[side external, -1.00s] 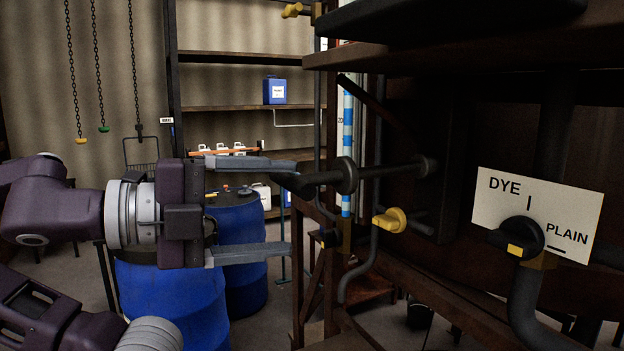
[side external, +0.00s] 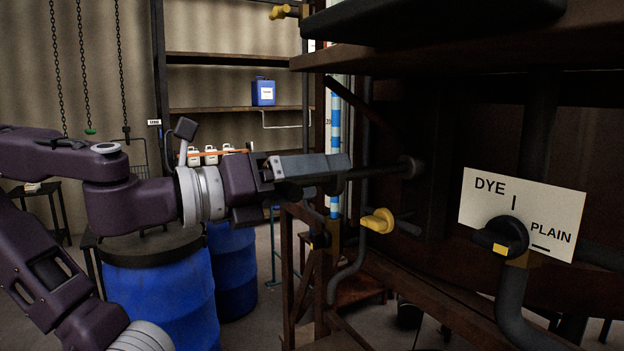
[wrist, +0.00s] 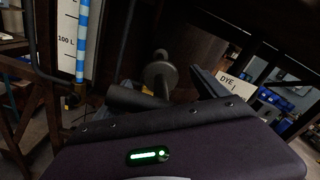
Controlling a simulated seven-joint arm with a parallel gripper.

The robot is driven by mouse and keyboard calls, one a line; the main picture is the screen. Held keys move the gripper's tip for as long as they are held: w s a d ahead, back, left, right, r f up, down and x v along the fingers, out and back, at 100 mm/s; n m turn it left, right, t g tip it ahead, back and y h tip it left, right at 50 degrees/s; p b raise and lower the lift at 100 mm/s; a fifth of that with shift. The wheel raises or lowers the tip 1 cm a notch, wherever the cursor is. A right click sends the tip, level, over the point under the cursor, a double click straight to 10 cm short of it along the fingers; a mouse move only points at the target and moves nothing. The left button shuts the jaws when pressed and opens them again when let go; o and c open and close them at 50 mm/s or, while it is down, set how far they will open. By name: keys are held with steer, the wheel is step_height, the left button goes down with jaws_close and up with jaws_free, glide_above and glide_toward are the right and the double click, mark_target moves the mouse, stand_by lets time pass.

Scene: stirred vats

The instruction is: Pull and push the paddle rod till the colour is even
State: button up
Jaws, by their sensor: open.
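The paddle rod (side external: 380,172) is dark and runs level out of a round boss on the vat's dark side in the side view. Its handle end is mostly hidden behind my gripper (side external: 335,166). In the wrist view the rod's round disc (wrist: 160,74) and a dark crossbar (wrist: 137,98) lie ahead of my gripper. One finger (wrist: 207,82) shows to the right of the rod. My gripper is open, with its fingers turned and reaching along the handle end. Whether they touch it, I cannot tell. The liquid's colour is not visible.
A black DYE/PLAIN valve knob (side external: 501,238) sits on a white plate at right. A yellow valve handle (side external: 378,221) is below the rod. A blue-and-white level gauge (side external: 336,120) stands behind the gripper. Blue drums (side external: 165,295) stand at left.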

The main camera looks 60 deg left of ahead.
mark_target(404, 167)
jaws_close()
steer(key=w, duration=1.3)
steer(key=shift+w, duration=0.35)
jaws_free()
steer(key=shift+w, duration=0.15)
steer(key=s, duration=0.7)
steer(key=shift+s, duration=0.1)
